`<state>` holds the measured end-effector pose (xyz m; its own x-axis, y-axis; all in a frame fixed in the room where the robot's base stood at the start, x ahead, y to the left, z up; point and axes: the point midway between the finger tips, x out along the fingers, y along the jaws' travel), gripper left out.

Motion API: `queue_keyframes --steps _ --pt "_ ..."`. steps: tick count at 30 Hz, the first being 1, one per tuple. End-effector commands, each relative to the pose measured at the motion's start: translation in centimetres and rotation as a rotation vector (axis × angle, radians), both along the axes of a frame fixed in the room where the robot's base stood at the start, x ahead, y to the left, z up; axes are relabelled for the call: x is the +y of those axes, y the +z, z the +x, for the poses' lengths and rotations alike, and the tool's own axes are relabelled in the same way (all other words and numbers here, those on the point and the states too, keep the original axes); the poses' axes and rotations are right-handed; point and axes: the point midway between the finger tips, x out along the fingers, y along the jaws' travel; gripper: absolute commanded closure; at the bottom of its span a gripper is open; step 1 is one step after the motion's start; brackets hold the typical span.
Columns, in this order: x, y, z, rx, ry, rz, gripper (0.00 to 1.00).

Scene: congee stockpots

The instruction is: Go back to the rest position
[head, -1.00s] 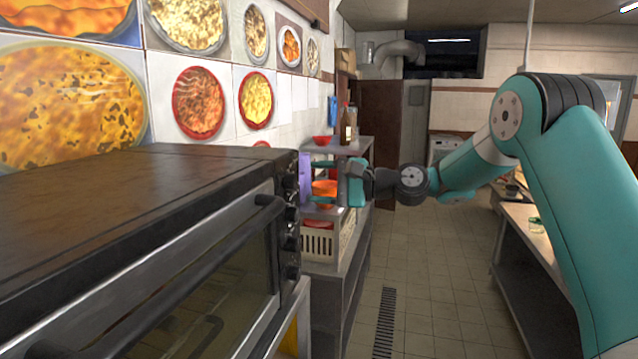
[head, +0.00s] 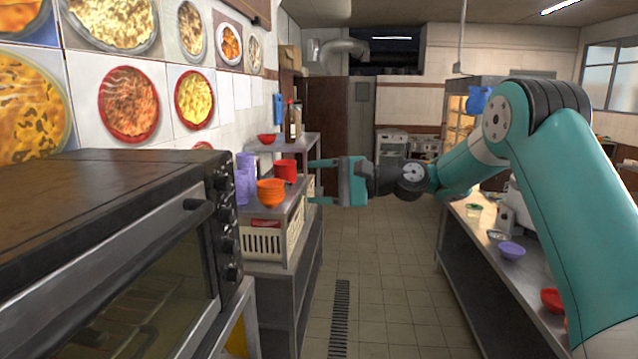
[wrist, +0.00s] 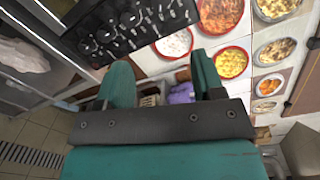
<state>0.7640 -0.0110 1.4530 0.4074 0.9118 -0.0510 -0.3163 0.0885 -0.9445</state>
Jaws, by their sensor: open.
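My gripper (head: 318,182) is open and empty, level in the air at the centre of the head view. Its two teal fingers point left, toward the shelf. It is to the right of a stack of orange bowls (head: 270,192) and a red cup (head: 286,170), apart from the bowls in the picture. In the wrist view my gripper (wrist: 160,85) shows its fingers spread, with nothing held between them. Something purple (wrist: 181,93) shows beyond them, partly hidden by the gripper.
A black oven (head: 120,230) fills the left foreground. A metal shelf (head: 290,225) behind it holds purple cups (head: 245,178) and a cream basket (head: 262,242). A counter (head: 490,240) with a purple bowl (head: 511,251) is on the right. The tiled aisle (head: 385,270) between is clear.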

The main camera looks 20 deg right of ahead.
Motion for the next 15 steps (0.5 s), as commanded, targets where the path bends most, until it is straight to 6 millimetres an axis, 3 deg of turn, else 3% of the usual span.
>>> queue_keyframes --steps 7,10,13,15 --pt "0.2 -0.1 -0.1 -0.003 0.003 -0.005 0.38" --pt "1.7 -0.9 -1.0 -0.030 0.027 -0.066 0.38" --pt "5.0 -2.9 -3.7 -0.099 0.084 -0.222 0.38" --pt "7.4 -5.2 -6.9 -0.168 0.153 -0.378 0.38"
